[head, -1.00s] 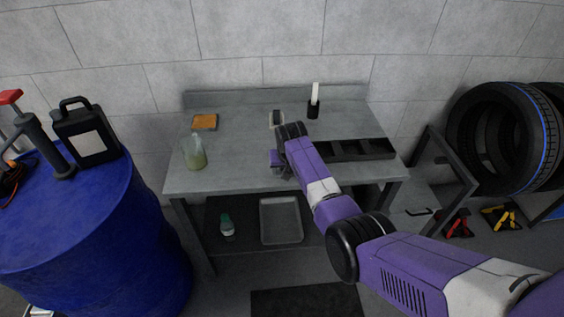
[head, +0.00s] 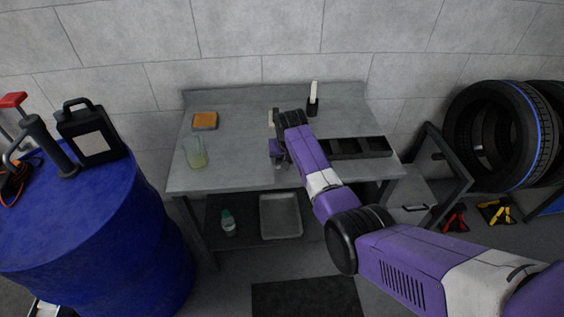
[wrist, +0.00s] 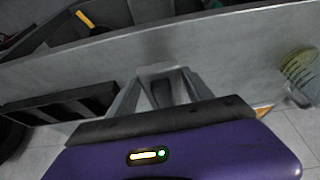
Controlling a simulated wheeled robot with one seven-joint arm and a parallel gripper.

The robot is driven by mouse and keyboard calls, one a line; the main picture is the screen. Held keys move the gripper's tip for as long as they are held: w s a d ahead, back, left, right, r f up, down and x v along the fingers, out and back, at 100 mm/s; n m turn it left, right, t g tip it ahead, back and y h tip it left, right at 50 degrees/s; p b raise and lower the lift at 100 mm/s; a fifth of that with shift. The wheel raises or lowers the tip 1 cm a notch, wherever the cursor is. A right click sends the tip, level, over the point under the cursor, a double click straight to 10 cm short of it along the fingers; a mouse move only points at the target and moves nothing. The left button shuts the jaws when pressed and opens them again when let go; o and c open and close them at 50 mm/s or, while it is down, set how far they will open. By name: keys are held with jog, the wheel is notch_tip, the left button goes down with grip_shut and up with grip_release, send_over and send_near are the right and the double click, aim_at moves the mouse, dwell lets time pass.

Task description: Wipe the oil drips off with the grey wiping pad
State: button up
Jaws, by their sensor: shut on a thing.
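My gripper (head: 277,152) is over the front middle of the grey workbench (head: 228,172), fingers pointing down. In the wrist view, my gripper (wrist: 168,92) is shut on a small grey thing between its fingers, which looks like the grey wiping pad (wrist: 165,72). The pad is mostly hidden by the fingers. I cannot tell whether it touches the bench top. I cannot make out any oil drips in either view; the arm hides part of the bench.
An orange-topped sponge (head: 205,121) and a jug of greenish liquid (head: 195,153) stand left. A black compartment tray (head: 352,148) is close right of the gripper, a white-handled brush in a black holder (head: 313,100) behind. A small beige object (head: 270,118) is partly hidden by my wrist.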

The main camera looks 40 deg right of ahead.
jog(key=shift+r, duration=0.6)
jog(key=shift+r, duration=0.1)
jog(key=shift+r, duration=1.45)
jog(key=shift+r, duration=0.15)
jog(key=shift+a+r+n, duration=0.2)
jog(key=shift+a+r, duration=0.05)
jog(key=shift+r, duration=0.2)
jog(key=shift+a+r+n, duration=0.2)
jog(key=shift+r, duration=0.25)
jog(key=s+a+f+n+b, duration=0.2)
jog(key=s+a+f, duration=0.2)
jog(key=s+a, duration=0.3)
jog(key=s+a+f+n+y+b, duration=0.1)
jog(key=s+a+f+b, duration=0.2)
jog(key=s+a+f, duration=0.2)
jog(key=s+a+f+n+y+b, duration=0.1)
jog(key=s+a+f+n+b, duration=0.1)
jog(key=s+a+f, duration=0.3)
jog(key=s+a, duration=0.4)
jog(key=a, duration=0.2)
jog(key=shift+n+t, duration=0.3)
